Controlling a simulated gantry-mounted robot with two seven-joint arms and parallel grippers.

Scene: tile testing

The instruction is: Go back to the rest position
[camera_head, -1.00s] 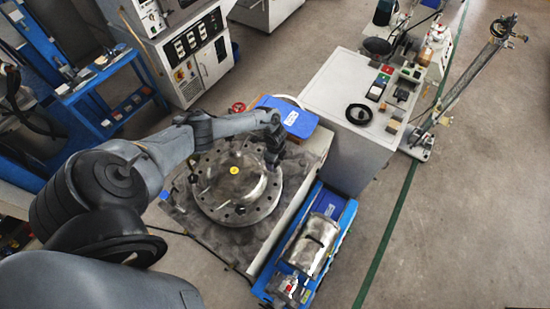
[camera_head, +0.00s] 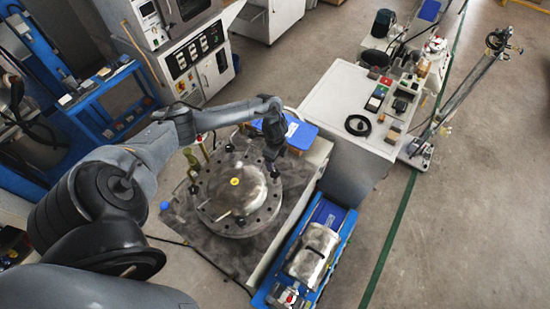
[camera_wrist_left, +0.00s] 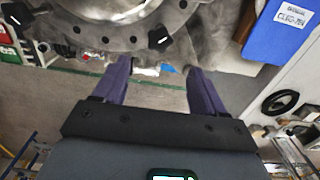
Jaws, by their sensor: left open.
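My left arm comes in from the left in the head view, and its gripper (camera_head: 272,163) hangs at the far right edge of the round metal flange (camera_head: 262,219). In the left wrist view my left gripper (camera_wrist_left: 158,68) has its two purple fingers wide apart with nothing between them. The flange rim (camera_wrist_left: 97,44) shows beyond the fingertips in that view. The flange has a domed middle with a yellow spot and a ring of bolt holes. My right gripper is not in view.
The flange lies on a grey worktable (camera_head: 238,262). A blue case (camera_head: 300,133) sits behind it, also in the wrist view (camera_wrist_left: 282,32). A blue cart (camera_head: 334,213) with a metal cylinder (camera_head: 313,254) stands to the right. A white table (camera_head: 340,92) holds small items. Open floor lies at far right.

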